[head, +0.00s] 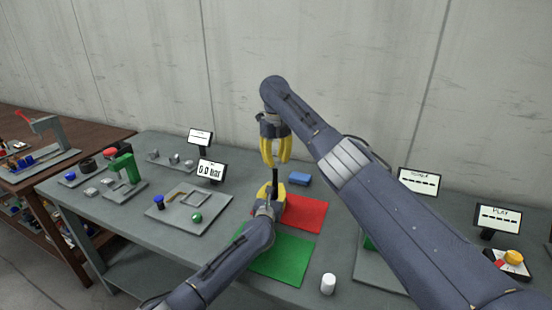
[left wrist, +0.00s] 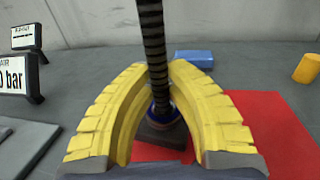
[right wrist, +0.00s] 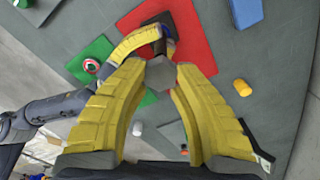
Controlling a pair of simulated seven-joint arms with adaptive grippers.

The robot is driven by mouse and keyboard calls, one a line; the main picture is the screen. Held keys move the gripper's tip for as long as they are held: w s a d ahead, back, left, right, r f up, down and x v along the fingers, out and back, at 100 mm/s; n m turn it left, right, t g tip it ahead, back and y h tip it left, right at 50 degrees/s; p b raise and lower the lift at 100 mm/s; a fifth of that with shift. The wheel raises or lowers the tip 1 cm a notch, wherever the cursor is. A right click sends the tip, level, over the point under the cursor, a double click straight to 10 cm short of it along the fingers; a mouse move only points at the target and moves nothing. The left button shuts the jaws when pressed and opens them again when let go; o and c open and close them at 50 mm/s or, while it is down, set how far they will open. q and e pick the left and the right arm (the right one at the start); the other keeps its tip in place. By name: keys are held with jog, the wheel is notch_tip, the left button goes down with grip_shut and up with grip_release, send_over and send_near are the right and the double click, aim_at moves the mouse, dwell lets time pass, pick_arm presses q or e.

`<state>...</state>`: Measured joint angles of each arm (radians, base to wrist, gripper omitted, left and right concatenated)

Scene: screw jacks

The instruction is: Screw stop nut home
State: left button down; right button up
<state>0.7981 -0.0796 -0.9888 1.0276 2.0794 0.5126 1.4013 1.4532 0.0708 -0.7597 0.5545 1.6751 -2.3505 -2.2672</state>
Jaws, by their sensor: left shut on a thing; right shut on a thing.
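A black threaded spindle (head: 275,181) stands upright over the red mat, between my two grippers. In the left wrist view, the spindle (left wrist: 154,45) rises from a blue ring (left wrist: 166,114) on a dark block (left wrist: 165,134). My left gripper (left wrist: 162,70) is shut on the spindle from the side. My right gripper (head: 275,160) points down from above, over the spindle's top. In the right wrist view, a grey hexagonal stop nut (right wrist: 161,74) sits between its fingertips, in line with the spindle; the gripper is shut on it. The nut's contact with the thread is hidden.
The red mat (head: 312,213) adjoins a green mat (head: 282,258). A blue block (head: 300,179) lies behind the spindle, and a white cylinder (head: 328,284) stands at front right. A grey board (head: 180,220) with small parts and a pressure display (head: 211,171) are to the left.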

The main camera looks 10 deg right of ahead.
jog(key=shift+f, duration=0.5)
jog(key=shift+f, duration=0.55)
dwell(0.4)
